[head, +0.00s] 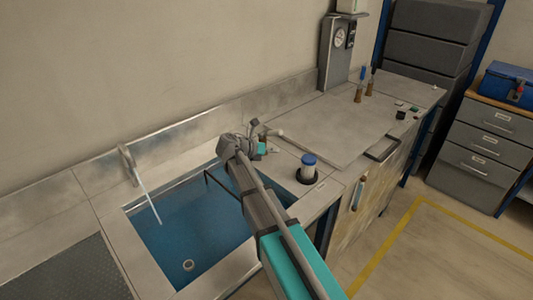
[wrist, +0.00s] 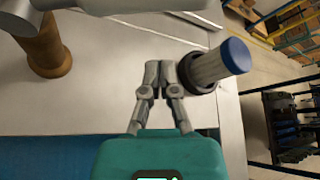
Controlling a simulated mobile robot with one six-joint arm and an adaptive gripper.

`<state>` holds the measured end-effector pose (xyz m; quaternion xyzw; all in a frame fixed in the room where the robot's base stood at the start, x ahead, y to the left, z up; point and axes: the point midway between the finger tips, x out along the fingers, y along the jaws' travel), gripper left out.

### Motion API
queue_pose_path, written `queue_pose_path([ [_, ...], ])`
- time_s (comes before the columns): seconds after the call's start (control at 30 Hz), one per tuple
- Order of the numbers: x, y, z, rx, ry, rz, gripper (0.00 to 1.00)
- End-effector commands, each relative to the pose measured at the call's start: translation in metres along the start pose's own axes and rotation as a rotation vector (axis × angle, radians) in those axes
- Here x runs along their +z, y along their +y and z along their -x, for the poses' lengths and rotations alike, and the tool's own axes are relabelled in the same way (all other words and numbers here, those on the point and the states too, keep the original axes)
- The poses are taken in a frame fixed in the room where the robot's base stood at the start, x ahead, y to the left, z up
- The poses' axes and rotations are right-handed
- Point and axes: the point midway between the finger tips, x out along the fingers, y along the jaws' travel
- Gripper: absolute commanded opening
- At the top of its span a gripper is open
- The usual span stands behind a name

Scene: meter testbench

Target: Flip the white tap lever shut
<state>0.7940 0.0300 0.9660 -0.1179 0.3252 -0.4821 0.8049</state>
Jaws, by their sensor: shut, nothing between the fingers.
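The white tap lever (head: 277,132) shows as a small pale bar just right of my gripper in the head view. In the wrist view the pale lever (wrist: 110,6) crosses the top left above a brown tap body (wrist: 40,48), cut off by the frame edge. My gripper (head: 256,125) is over the counter behind the sink's right end. In the wrist view my gripper (wrist: 160,66) is shut and empty, its fingertips together, apart from the lever in the picture. A thin pale stream (head: 149,202) runs from the spout (head: 128,163) into the sink (head: 205,235).
A blue-capped cylinder (head: 308,163) stands in a dark ring by the sink's right edge; in the wrist view it (wrist: 215,64) appears close behind my right finger.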

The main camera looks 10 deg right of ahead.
Motion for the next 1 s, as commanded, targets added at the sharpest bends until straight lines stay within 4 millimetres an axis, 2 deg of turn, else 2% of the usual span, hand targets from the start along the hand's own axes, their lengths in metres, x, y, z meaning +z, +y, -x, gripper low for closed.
queue_pose_path([
  [0.13, 0.000, 0.001, -0.016, 0.000, 0.000, 0.000, 0.00],
  [0.6, 0.033, -0.001, -0.001, 0.001, 0.000, 0.001, 0.00],
  [1.0, 0.038, 0.000, 0.001, 0.001, 0.000, 0.001, 0.00],
])
